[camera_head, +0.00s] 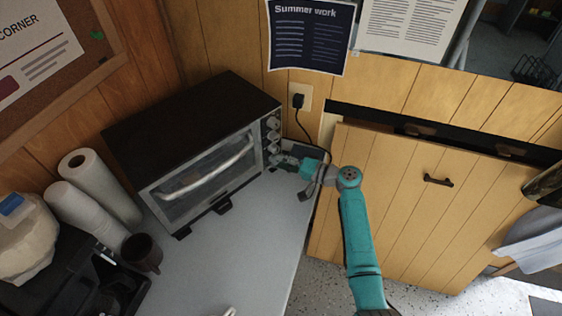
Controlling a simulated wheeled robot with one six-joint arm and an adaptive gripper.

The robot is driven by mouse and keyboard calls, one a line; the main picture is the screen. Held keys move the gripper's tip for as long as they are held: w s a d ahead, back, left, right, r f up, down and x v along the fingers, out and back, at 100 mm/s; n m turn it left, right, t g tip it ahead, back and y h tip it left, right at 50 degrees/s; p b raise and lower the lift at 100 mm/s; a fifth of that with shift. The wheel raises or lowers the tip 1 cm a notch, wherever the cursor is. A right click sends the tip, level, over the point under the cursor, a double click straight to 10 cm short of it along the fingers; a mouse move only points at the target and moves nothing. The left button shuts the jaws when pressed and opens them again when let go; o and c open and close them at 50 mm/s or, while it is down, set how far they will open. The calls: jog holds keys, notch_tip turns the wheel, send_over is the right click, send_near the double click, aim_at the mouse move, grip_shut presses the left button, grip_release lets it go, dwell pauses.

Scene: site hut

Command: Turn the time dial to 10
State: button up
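A toaster oven (188,118) with a black top and a glass door stands on the grey counter against the wood wall. Its door is closed. A column of small silver dials (272,124) runs down the panel at the right of the door. The numbers are too small to read, and I cannot tell which dial is the time dial. My gripper (282,160) is at the lower end of this panel, coming from the right. It hides the lowest part of the panel. Whether its fingers touch a dial or are open or shut cannot be made out.
A wall socket (299,97) with a black plug and cord is behind the oven's right side. Paper rolls (98,187), a brown mug (143,252) and a black machine (80,270) stand at the left. The counter (245,245) is mostly clear in front of the oven. A wooden cabinet (420,200) is at the right.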

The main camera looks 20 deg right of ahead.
jog(key=shift+v, duration=4)
jog(key=shift+s, duration=0.1)
